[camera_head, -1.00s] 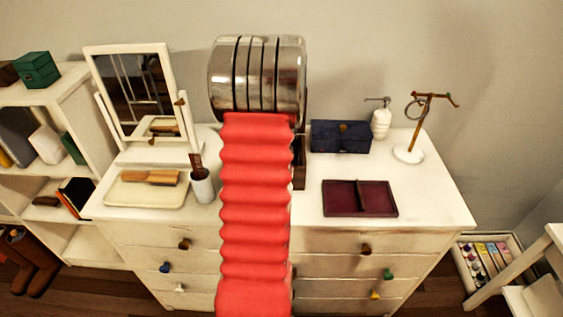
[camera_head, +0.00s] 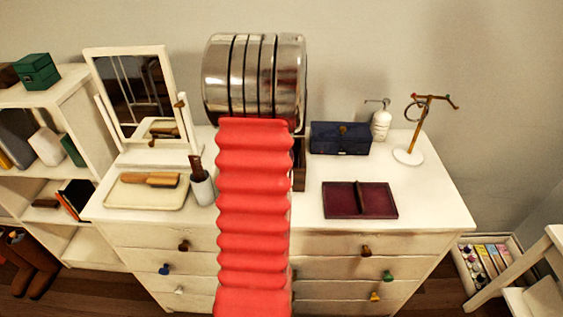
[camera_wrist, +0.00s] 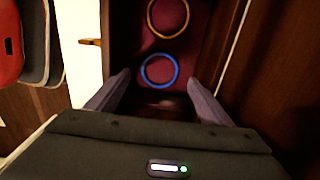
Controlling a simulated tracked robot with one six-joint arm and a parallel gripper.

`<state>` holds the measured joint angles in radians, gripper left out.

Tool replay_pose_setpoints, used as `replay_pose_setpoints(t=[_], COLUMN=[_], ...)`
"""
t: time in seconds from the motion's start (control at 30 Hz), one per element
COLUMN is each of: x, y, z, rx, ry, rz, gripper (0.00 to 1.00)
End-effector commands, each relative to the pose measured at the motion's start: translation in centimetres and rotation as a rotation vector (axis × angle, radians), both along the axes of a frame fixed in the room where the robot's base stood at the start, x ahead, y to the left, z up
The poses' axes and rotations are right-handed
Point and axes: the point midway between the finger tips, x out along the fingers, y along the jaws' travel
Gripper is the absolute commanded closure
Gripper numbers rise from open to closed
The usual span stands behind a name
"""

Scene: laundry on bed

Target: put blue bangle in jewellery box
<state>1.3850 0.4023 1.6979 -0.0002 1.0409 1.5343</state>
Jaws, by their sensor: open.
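The blue bangle (camera_wrist: 142,71) lies flat on a dark red lining between dark wooden walls in the wrist view. This looks like the inside of an open brown wooden box, likely the jewellery box (camera_head: 299,172), whose right edge shows behind my arm in the head view. My gripper (camera_wrist: 159,82) is open, its two fingers spread to either side below the bangle. I cannot tell whether the fingertips touch anything. An orange-yellow bangle (camera_wrist: 153,25) lies just beyond the blue one on the same lining. In the head view my arm hides the gripper and bangles.
A navy box (camera_head: 340,140), white bottle (camera_head: 381,125), stand with a ring (camera_head: 425,125) and dark red divided tray (camera_head: 360,186) are to the right. A mirror (camera_head: 166,75), brush tray (camera_head: 122,196) and cup (camera_head: 202,188) are to the left. The dresser's front right is clear.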

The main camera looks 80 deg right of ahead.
Motion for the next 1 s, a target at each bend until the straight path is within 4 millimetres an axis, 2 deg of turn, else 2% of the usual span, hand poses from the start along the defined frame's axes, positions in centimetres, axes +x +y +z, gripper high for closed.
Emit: replay_pose_setpoints(t=[0.2, 0.43, 0.6, 1.0], x=[0.0, 0.0, 0.0, -0.1], y=[0.0, 0.0, 0.0, 0.0], z=[4.0, 7.1, 7.8, 7.8], rx=[-0.003, -0.002, 0.000, 0.000], ry=[-0.001, 0.000, 0.000, 0.000], rz=[0.000, 0.000, 0.000, -0.001], gripper=[0.26, 0.26, 0.26, 0.26])
